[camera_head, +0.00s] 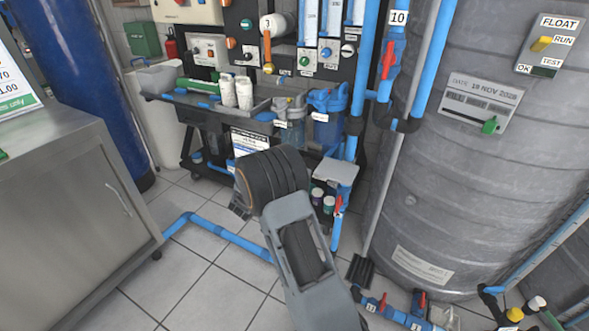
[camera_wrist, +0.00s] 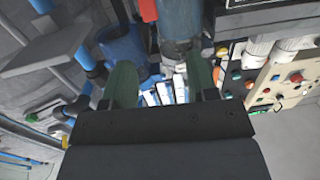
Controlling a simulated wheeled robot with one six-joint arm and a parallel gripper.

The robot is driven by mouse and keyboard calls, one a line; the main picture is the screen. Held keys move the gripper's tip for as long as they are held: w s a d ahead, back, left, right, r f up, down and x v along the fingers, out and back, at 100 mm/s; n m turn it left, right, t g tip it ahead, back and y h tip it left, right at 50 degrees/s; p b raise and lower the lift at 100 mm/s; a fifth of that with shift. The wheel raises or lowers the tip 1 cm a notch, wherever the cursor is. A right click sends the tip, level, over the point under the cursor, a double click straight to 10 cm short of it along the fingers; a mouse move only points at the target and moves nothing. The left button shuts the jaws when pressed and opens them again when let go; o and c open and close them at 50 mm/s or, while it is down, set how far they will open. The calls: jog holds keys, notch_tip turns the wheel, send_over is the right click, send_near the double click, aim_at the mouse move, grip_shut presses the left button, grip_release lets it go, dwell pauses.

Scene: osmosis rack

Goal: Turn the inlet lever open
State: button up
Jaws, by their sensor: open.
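Several red valve levers show on the blue pipes, and I cannot tell which is the inlet lever. One red lever (camera_head: 389,60) is on the upright pipe below the label 10. Another red lever (camera_head: 338,205) is low on the pipe right of my arm. A red lever (camera_head: 382,302) and a second one beside it (camera_head: 422,300) sit on the floor pipe. My gripper (camera_wrist: 161,82) is open in the wrist view, its two green fingers apart with no object held between them. In the head view my arm hides most of it, in front of the rack's lower part.
The rack holds two filter housings (camera_head: 328,120), gauges and a control panel. A large grey tank (camera_head: 455,170) stands right and a steel cabinet (camera_head: 70,200) left. A blue pipe (camera_head: 228,237) crosses the floor.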

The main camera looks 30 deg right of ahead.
jog(key=s+b+x, duration=0.1)
jog(key=b+x, duration=0.2)
jog(key=x, duration=1.1)
jog(key=shift+d+f+g+h+b, duration=0.3)
jog(key=shift+d+f+h+b, duration=0.05)
jog(key=shift+d+f+h, duration=0.05)
jog(key=shift+s, duration=0.1)
grip_shut()
